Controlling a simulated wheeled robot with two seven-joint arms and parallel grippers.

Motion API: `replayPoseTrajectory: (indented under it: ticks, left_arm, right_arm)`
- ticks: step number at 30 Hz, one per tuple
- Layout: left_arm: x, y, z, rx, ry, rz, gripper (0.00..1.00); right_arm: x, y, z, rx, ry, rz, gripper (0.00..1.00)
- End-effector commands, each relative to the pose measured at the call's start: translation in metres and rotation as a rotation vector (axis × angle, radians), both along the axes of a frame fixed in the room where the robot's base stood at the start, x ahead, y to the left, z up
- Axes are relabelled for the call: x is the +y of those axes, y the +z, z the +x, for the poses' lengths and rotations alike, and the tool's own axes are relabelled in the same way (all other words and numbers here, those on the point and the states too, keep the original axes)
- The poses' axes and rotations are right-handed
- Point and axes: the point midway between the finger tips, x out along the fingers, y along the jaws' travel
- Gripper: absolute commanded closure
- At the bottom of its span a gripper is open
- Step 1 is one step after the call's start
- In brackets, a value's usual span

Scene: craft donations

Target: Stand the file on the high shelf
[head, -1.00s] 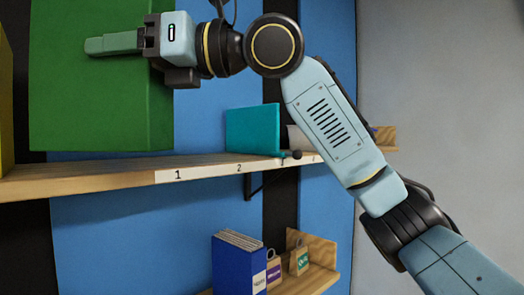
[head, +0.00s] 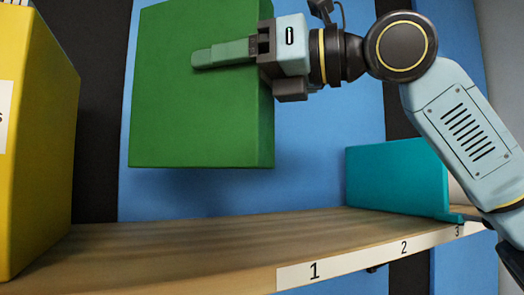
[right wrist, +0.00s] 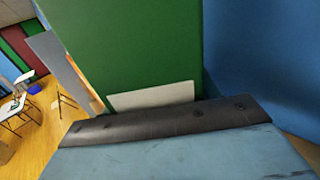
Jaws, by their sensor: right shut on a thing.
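The green file (head: 195,120) is upright in the head view, held above the high shelf (head: 190,240). A gap shows between its bottom edge and the shelf board. My right gripper (head: 225,53) is shut on the file near its upper right part. In the right wrist view the green file (right wrist: 140,45) fills the middle, with a white label (right wrist: 150,96) low on it. My left gripper is not in view.
A yellow file (head: 40,150) stands on the shelf at the left. A teal box-like thing (head: 395,180) stands at the right, near numbers 2 and 3 on the white edge strip (head: 340,262). The board between them is clear. A blue wall panel (head: 330,130) is behind.

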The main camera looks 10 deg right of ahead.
Motion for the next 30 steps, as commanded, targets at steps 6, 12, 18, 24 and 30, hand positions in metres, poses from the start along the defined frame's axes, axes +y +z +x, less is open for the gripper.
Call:
replayPoseTrajectory:
  ticks: [6, 12, 18, 24, 30]
  left_arm:
    - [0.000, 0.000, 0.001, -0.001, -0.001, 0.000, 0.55]
    - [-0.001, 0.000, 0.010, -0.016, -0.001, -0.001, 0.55]
    - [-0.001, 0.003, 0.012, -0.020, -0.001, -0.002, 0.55]
    - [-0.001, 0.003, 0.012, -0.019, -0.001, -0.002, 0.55]
    - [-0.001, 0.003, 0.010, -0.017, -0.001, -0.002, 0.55]
  right_arm:
    - [-0.001, -0.039, 0.000, 0.000, 0.000, 0.001, 0.81]
    - [-0.001, -0.057, 0.000, 0.000, -0.001, 0.002, 0.81]
    - [-0.001, -0.082, 0.001, 0.001, -0.001, 0.003, 0.81]
    - [-0.001, -0.086, 0.000, -0.001, 0.000, 0.004, 0.81]
    - [-0.001, -0.088, 0.000, 0.000, 0.000, 0.003, 0.81]
